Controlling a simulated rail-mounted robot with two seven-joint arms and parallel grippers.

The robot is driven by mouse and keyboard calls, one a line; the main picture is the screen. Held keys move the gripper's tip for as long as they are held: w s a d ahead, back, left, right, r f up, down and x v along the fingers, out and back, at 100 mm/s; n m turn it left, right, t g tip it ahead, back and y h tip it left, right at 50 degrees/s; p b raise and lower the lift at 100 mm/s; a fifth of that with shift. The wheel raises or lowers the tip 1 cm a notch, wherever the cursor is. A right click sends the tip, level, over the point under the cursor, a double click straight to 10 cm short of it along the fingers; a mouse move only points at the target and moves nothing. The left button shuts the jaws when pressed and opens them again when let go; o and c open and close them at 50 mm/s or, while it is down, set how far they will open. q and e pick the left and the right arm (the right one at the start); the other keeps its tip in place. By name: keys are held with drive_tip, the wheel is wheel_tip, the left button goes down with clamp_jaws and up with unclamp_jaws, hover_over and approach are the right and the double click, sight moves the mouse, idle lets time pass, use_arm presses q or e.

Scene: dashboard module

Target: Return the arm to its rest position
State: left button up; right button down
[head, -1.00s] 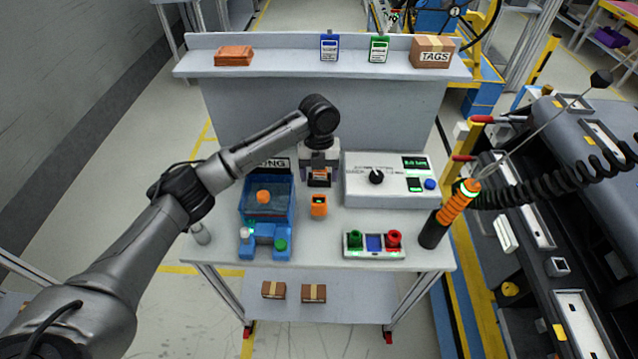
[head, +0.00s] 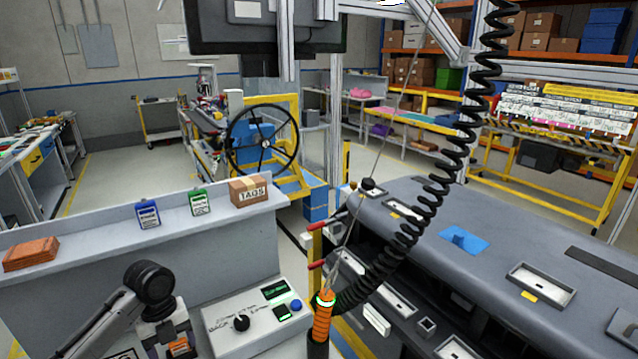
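My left arm comes in at the lower left of the head view, bent at a dark round joint. My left gripper (head: 176,346) points down beside the left side of the white control box (head: 240,325), cut by the bottom edge. A bit of orange shows at its fingers; I cannot tell whether they hold it or whether they are open. My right arm and gripper are out of view.
A bench shelf holds an orange stack (head: 30,253), a blue tag pack (head: 148,214), a green tag pack (head: 199,202) and a TAGS box (head: 249,190). An orange-handled tool (head: 322,318) with a coiled black cable stands right of the control box, before the grey dashboard module (head: 470,240).

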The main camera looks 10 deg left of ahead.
use_arm(q)
drive_tip(key=w+r+n+t+y, duration=0.35)
drive_tip(key=r+n+t, duration=0.25)
drive_tip(key=n, duration=0.9)
drive_tip(key=s+d+r+n+t, duration=0.2)
drive_tip(key=d+r+n+t, duration=0.3)
drive_tip(key=d+r+t, duration=0.35)
drive_tip(key=s+d+f+n+g+h, duration=0.1)
drive_tip(key=s+d+f+n+g, duration=0.15)
drive_tip(key=s+f, duration=0.9)
drive_tip(key=s+d+f+n+g+h, duration=0.15)
drive_tip(key=s+f+g, duration=0.25)
drive_tip(key=s+f, duration=0.75)
drive_tip(key=s+d+f+n+g, duration=0.1)
drive_tip(key=s+d+f+g, duration=0.15)
drive_tip(key=s+f, duration=0.95)
wheel_tip(320, 180, up, 35)
drive_tip(key=s+p, duration=0.2)
drive_tip(key=p, duration=3.1)
drive_tip(key=shift+s+a, duration=0.15)
drive_tip(key=shift+a, duration=0.1)
drive_tip(key=shift+g, duration=0.25)
